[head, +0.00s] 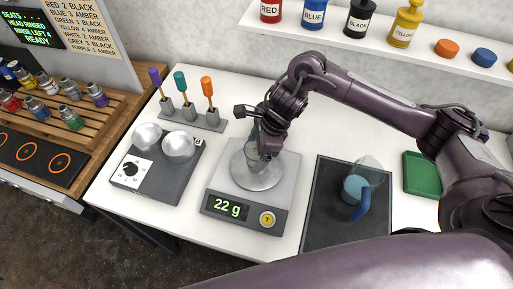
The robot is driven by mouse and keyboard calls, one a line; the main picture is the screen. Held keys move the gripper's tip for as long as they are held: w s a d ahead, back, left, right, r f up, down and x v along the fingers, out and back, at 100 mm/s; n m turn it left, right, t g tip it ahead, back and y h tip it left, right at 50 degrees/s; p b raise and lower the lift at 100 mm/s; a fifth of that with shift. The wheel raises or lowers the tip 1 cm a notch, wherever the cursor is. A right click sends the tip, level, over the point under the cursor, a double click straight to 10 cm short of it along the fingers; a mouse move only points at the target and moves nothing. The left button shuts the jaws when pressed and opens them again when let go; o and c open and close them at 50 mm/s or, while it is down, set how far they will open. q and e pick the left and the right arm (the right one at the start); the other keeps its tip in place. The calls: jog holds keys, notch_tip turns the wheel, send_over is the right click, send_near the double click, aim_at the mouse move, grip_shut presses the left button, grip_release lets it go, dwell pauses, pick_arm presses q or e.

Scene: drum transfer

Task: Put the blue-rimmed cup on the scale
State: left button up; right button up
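The scale (217,179) stands on the white table, with a round metal plate and a display reading 22 g. A clear cup with a bluish rim (252,161) is at the scale's plate, upright or nearly so. My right gripper (262,155) points down at the cup from above and partly hides it. Its fingers are at the cup's rim and side, but whether they press on it or stand apart is too small to tell. Whether the cup's base touches the plate is also unclear. My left gripper is not in view.
A two-pan device (155,175) stands left of the scale, with a rack of coloured-handled tools (196,120) behind. Right of the scale, a dark tray (322,215) holds a clear jug with a blue handle (358,190). A green tray (421,174) lies farther right. Paint bottles line a back shelf.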

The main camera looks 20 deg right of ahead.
jog(key=shift+r, duration=0.15)
jog(key=b+v, duration=0.1)
jog(key=v, duration=0.9)
jog(key=shift+d+r, duration=0.2)
jog(key=shift+r, duration=0.1)
jog(key=shift+s+d+r, duration=0.1)
jog(key=shift+d+r, duration=0.1)
jog(key=shift+r, duration=0.45)
